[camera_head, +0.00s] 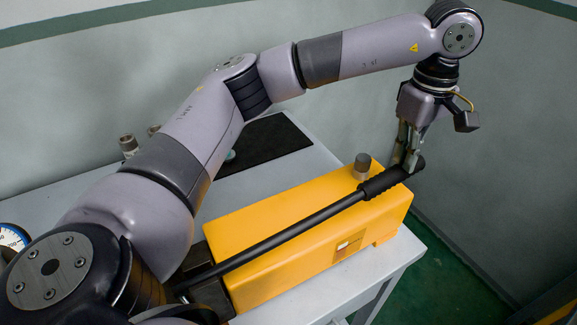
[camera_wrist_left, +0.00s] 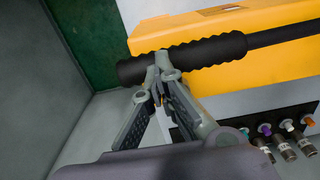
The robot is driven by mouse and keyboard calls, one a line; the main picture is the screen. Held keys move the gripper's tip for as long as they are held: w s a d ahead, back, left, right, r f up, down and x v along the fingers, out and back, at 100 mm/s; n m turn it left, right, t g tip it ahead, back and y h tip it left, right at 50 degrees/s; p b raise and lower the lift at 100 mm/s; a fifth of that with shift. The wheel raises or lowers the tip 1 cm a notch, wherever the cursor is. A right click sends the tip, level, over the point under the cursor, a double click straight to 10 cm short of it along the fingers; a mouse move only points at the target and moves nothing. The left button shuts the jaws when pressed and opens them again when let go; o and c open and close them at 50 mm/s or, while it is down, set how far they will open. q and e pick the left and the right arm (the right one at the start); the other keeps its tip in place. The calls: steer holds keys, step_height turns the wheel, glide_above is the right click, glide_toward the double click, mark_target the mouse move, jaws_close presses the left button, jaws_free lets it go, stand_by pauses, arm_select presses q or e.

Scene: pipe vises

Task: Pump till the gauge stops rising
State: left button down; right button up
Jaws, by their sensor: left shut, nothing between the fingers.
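The yellow pump (camera_head: 330,225) sits on the grey table. Its long black lever (camera_head: 290,233) lies low along the pump's top and ends in a ribbed grip (camera_head: 385,182). My left gripper (camera_head: 410,165) points down at the outer end of the grip, fingers closed together with nothing between them. In the left wrist view, the fingertips (camera_wrist_left: 160,66) overlap the ribbed grip (camera_wrist_left: 205,52); whether they touch it I cannot tell. A gauge (camera_head: 12,237) with a white and blue face shows partly at the left edge, its reading not legible. My right gripper is out of view.
A black mat (camera_head: 265,145) lies on the table (camera_head: 405,250) behind the pump. Metal fittings (camera_head: 128,145) stand at the back left. Several fittings with coloured ends (camera_wrist_left: 285,140) show in the left wrist view. The wall is close behind; green floor (camera_head: 450,270) lies right.

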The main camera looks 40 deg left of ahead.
mark_target(403, 172)
arm_select(q)
steer(key=shift+s, duration=0.1)
steer(key=shift+w+f+b, duration=0.2)
steer(key=shift+f+b, duration=0.45)
steer(key=shift+f, duration=0.35)
steer(key=shift+w+f+b, duration=0.15)
steer(key=shift+f+b, duration=0.5)
steer(key=shift+f, duration=0.3)
steer(key=shift+s+f, duration=0.1)
steer(key=shift+f, duration=0.3)
steer(key=r+p, duration=0.1)
steer(key=r, duration=0.1)
steer(key=r+p, duration=0.2)
steer(key=r, duration=0.1)
steer(key=r+p, duration=0.1)
steer(key=r, duration=0.1)
steer(key=shift+s+r, duration=0.15)
steer(key=shift+s, duration=0.1)
step_height(403, 172, up, 8)
steer(key=s+p, duration=0.2)
steer(key=p, duration=0.3)
steer(key=shift+a, duration=0.45)
steer(key=shift+r, duration=0.2)
